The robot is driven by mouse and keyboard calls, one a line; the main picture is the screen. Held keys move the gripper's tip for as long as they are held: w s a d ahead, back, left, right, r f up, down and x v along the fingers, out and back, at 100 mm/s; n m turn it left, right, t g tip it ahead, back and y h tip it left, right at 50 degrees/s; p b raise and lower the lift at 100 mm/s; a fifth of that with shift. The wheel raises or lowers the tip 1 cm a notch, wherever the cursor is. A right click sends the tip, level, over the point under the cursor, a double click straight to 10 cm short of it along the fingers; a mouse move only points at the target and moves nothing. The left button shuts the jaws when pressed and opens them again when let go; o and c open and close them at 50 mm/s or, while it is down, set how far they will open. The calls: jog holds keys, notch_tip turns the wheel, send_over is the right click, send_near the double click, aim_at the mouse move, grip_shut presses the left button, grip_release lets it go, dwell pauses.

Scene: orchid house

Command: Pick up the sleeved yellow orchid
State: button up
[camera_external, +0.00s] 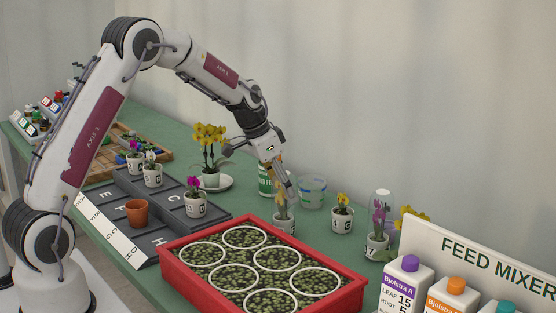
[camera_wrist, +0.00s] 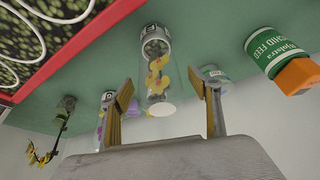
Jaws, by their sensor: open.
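The sleeved yellow orchid shows in the wrist view as yellow flowers (camera_wrist: 157,75) in a clear sleeve, above a pale pot (camera_wrist: 155,36) with dark lettering. In the external view its numbered white pot (camera_external: 284,221) stands on the green bench just behind the red tray. My gripper (camera_external: 284,187) is over this plant, pointing down and tilted. In the wrist view my gripper (camera_wrist: 167,103) is open, one finger to each side of the sleeve's top end. I see no contact; the fingertips partly hide the flowers in the external view.
A green feed can (camera_external: 265,180) and a clear tumbler (camera_external: 312,191) stand close behind. A potted yellow orchid (camera_external: 342,213) and a purple orchid under a clear dome (camera_external: 379,222) stand to the right. The red tray (camera_external: 185,275) of seedlings is in front.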

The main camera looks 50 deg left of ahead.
dwell(0.5)
jog(key=c, duration=1.7)
jog(key=shift+o, duration=0.2)
jog(key=shift+r, duration=0.15)
jog(key=shift+r, duration=4.85)
